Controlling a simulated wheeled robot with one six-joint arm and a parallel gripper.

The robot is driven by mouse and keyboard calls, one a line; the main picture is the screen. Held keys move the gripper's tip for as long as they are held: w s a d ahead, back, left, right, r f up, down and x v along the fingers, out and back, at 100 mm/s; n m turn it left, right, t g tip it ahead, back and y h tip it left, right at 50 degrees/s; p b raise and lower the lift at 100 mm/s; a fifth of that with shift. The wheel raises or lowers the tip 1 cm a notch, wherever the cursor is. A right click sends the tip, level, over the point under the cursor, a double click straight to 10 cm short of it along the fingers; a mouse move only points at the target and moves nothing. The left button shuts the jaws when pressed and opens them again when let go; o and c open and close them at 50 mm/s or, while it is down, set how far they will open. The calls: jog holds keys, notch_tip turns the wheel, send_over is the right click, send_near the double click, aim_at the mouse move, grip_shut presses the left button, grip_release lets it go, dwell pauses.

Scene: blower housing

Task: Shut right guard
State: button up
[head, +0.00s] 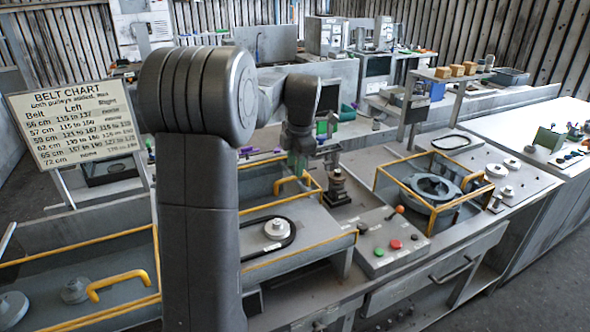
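A yellow-edged guard (318,183) stands raised at the middle of the bench, behind a pulley (277,229) with a black belt (252,241) around it. The pulley and belt are uncovered. A yellow handle (279,184) shows on the guard. My gripper (298,168) points down right at this handle, at the end of my dark arm. Its fingers are small and overlap the handle in the picture. I cannot tell whether they touch it or how far they are open. My arm hides part of the guard's left side.
Another yellow-edged guard with a yellow handle (118,284) is at lower left. A control panel with green (378,252) and red (396,244) buttons and an orange-knobbed lever (398,210) is to the right. A round blower housing (433,187) sits inside yellow rails beyond. A belt chart (76,124) stands at left.

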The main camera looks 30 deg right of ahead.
aim_at(295, 178)
jog(key=shift+w+f, duration=0.2)
jog(key=shift+f, duration=0.6)
jog(key=shift+w+f, duration=0.15)
jog(key=shift+f, duration=0.65)
grip_shut()
jog(key=s+a+b, duration=0.1)
jog(key=s+b, duration=0.3)
jog(key=s, duration=1.3)
jog(key=shift+a, duration=0.35)
